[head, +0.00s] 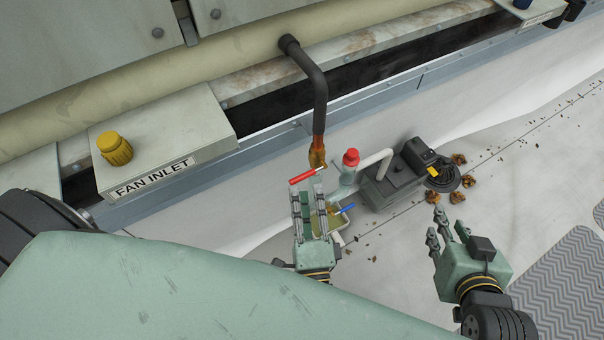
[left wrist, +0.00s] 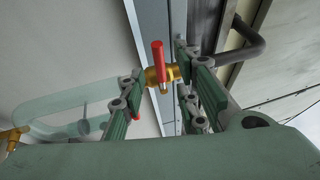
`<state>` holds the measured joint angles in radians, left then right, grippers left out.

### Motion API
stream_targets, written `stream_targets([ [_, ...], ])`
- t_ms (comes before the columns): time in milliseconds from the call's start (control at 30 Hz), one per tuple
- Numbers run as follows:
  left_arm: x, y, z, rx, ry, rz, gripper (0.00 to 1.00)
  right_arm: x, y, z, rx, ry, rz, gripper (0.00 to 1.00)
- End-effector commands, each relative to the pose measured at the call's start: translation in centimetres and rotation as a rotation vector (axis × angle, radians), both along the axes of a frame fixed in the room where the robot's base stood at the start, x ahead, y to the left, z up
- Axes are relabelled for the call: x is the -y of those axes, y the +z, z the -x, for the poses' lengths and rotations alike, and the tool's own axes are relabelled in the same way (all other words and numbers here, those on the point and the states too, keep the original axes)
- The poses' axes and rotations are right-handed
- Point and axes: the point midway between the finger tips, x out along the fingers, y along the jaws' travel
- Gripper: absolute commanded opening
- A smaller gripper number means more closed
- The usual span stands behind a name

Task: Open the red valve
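The red valve handle (head: 305,174) is a short red lever on a brass valve body (head: 317,158), at the lower end of a dark bent pipe (head: 318,92). My left gripper (head: 309,196) is just below the handle in the head view, its fingers pointing up at it. In the left wrist view, the handle (left wrist: 158,60) stands upright between the spread fingers of the left gripper (left wrist: 158,88), with the brass body (left wrist: 170,73) behind. No finger clearly closes on it; contact is unclear. My right gripper (head: 445,232) is apart at the right, fingers spread and empty.
Beside the valve stand a clear cylinder with a red cap (head: 350,158), a blue handle (head: 345,209) and a grey pump (head: 388,190). A FAN INLET box (head: 190,120) with a yellow knob (head: 115,149) is left. Brown debris (head: 459,159) lies on the pale floor.

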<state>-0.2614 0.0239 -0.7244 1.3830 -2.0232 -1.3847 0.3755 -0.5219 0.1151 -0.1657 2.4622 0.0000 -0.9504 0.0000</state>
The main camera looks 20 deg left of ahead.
Motion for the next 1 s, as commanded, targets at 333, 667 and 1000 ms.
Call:
stream_targets([
  [333, -2.5, 1.0, -4.4, 0.0, 0.001, -0.001, 0.29, 0.1, -0.3, 0.2, -0.016, -0.001, 0.004, 0.29],
  [667, -2.9, 1.0, -5.1, -0.004, 0.0, 0.0, 0.29, 0.1, -0.3, 0.2, -0.017, -0.002, 0.005, 0.29],
  [1000, -2.9, 1.0, -5.0, -0.004, 0.0, 0.0, 0.04, 0.1, -0.3, 0.2, -0.017, -0.002, 0.005, 0.29],
])
